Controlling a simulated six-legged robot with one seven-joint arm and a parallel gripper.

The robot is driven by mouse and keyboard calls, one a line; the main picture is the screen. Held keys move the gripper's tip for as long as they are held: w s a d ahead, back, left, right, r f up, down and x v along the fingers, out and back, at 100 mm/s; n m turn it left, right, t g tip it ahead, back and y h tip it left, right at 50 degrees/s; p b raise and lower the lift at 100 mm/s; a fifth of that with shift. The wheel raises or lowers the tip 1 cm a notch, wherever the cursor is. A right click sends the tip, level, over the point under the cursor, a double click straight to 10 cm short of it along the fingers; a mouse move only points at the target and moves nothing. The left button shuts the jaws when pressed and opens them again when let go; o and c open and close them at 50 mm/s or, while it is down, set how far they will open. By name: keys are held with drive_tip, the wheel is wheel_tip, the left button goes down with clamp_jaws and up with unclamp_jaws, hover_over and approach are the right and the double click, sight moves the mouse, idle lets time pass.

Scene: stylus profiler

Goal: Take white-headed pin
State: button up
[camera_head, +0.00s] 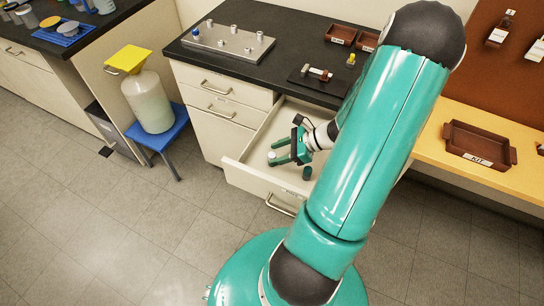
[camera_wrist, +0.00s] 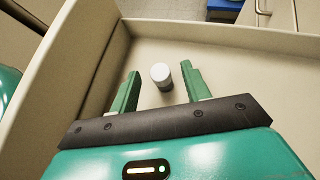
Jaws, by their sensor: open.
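The white-headed pin (camera_wrist: 160,72) stands in the open drawer (camera_wrist: 200,48), its round white top facing the wrist camera. In the wrist view my gripper (camera_wrist: 160,70) is open, with one green finger on each side of the pin and a gap showing on both sides. In the head view the pin's white head (camera_head: 271,155) shows at the tips of my gripper's fingers (camera_head: 277,151), inside the drawer (camera_head: 243,172). The lower part of the pin is mostly hidden there.
A dark green cylinder (camera_head: 307,173) stands in the drawer near its front wall. The black counter (camera_head: 284,62) above holds a metal plate (camera_head: 228,40) with several pins. A brown tray marked KIT (camera_head: 480,155) sits on the yellow bench at right.

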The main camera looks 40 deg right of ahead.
drive_tip(key=x, duration=0.2)
drive_tip(key=shift+w+a+f, duration=0.2)
clamp_jaws()
drive_tip(key=shift+r, duration=0.15)
